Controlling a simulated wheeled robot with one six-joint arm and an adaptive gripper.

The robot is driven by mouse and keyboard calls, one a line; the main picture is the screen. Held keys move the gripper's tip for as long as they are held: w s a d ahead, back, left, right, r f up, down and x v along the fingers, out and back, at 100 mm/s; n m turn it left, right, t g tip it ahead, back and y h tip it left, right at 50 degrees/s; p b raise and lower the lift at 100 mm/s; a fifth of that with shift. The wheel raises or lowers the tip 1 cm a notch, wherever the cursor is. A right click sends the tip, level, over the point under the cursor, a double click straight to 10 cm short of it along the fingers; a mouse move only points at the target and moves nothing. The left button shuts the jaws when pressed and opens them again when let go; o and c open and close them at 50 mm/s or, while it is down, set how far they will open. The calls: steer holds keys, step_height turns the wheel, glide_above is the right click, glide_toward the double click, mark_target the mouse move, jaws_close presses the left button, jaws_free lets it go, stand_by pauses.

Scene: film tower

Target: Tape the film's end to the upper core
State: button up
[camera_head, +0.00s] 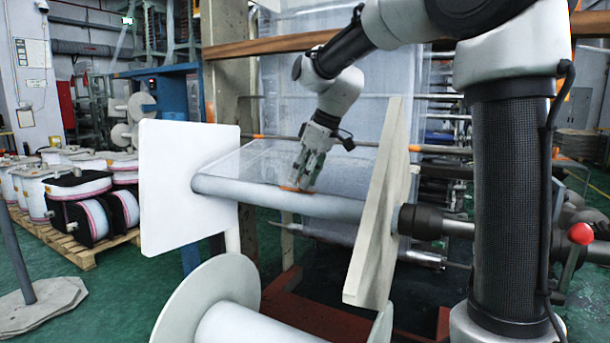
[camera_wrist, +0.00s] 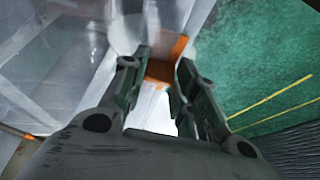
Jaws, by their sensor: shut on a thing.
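The upper core (camera_head: 335,206) is a pale grey roller between two upright plates. The clear film (camera_head: 262,160) comes down from the tall frame behind and reaches the core, its edge lying along it. My gripper (camera_head: 297,184) points down at the core near its middle, where film and core meet. Its jaws are closed on a piece of orange tape (camera_head: 288,189). In the wrist view the tape (camera_wrist: 160,71) shows between the fingertips (camera_wrist: 161,62), and some orange runs up beyond them. How firmly the tape touches the core is hidden by the fingers.
A white square plate (camera_head: 185,180) stands at the core's left end and a cream plate (camera_head: 385,200) at its right. A lower spool (camera_head: 205,310) sits in front below. Spools on a pallet (camera_head: 95,248) stand at the left. Green floor lies open between.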

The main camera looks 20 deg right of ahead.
stand_by(0.3)
steer(key=o, duration=0.8)
steer(key=shift+c, duration=0.2)
